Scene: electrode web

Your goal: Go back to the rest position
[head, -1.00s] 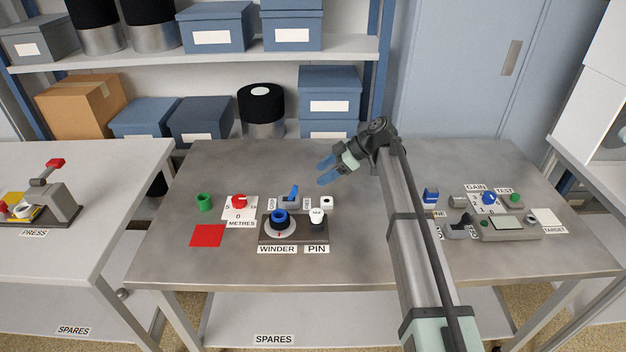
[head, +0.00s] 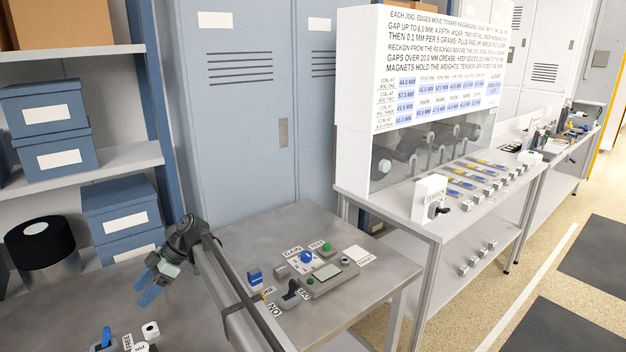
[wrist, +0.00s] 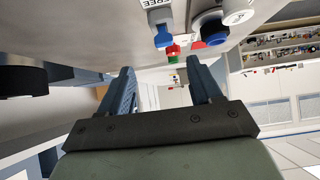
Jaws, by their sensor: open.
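My gripper (head: 149,285) is in the air above the grey steel table (head: 120,290) at the lower left of the head view. Its two blue fingers are apart with nothing between them. In the wrist view the open fingers (wrist: 160,90) frame a far-off background. A blue lever (wrist: 163,38), a blue ring on a dark part (wrist: 212,32) and a white knob (wrist: 237,12) show at the top of the wrist view, apart from the fingers. The blue lever also shows at the lower left of the head view (head: 106,337).
Right of my arm, the table holds a blue GAIN knob (head: 306,257), a green TEST button (head: 327,247), a display box (head: 327,276) and a black switch (head: 290,295). A white machine (head: 352,150) with a printed panel stands right. Shelves (head: 110,170) with blue boxes stand left.

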